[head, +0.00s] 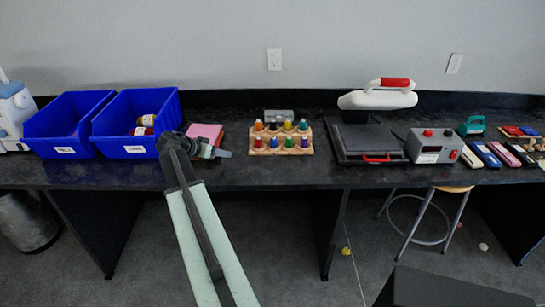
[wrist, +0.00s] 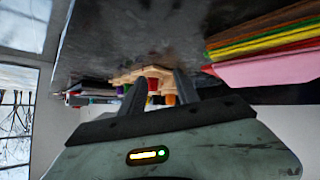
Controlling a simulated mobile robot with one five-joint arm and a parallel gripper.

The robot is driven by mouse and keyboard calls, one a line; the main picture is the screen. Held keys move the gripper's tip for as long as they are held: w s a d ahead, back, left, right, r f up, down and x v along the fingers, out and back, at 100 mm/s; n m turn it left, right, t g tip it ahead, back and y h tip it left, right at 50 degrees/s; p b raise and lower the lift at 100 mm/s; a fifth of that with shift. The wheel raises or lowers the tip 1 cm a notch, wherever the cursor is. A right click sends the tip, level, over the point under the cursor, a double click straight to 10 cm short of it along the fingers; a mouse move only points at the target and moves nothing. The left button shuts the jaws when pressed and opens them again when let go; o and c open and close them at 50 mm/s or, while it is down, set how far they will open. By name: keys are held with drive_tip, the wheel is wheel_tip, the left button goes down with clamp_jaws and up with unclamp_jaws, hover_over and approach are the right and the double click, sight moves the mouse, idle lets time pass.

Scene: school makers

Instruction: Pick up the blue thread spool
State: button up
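A wooden rack (head: 281,151) holds several small coloured thread spools in two rows on the black bench, in the middle of the head view.
Two blue bins (head: 135,153) stand left of my arm. A pink stack (head: 206,132) lies just behind my gripper; coloured sheets (wrist: 265,50) show at the wrist view's right. A heat press (head: 368,140) and a grey box (head: 432,147) stand right of the rack.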

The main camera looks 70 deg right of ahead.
sight(274, 137)
drive_tip(key=s+d+m+g, duration=0.1)
drive_tip(key=s+d, duration=0.2)
drive_tip(key=d, duration=0.1)
drive_tip(key=s+d+r+m+g+h+b, duration=0.1)
drive_tip(key=s+d+m, duration=0.1)
drive_tip(key=s+d, duration=0.1)
drive_tip(key=s+d+m, duration=0.1)
drive_tip(key=s+d, duration=0.3)
drive_tip(key=shift+s+d+r+g, duration=0.3)
drive_tip(key=shift+s+r+g, duration=0.1)
drive_tip(key=shift+s+d+r+m+h, duration=0.15)
drive_tip(key=shift+s+d+m+h, duration=0.05)
drive_tip(key=shift+s+m+h, duration=0.15)
drive_tip(key=shift+b+x, duration=0.6)
drive_tip(key=shift+x, duration=0.35)
drive_tip(key=b+x, duration=0.2)
drive_tip(key=x, duration=0.3)
drive_tip(key=shift+s+d, duration=0.25)
drive_tip(key=shift+d, duration=0.05)
clamp_jaws()
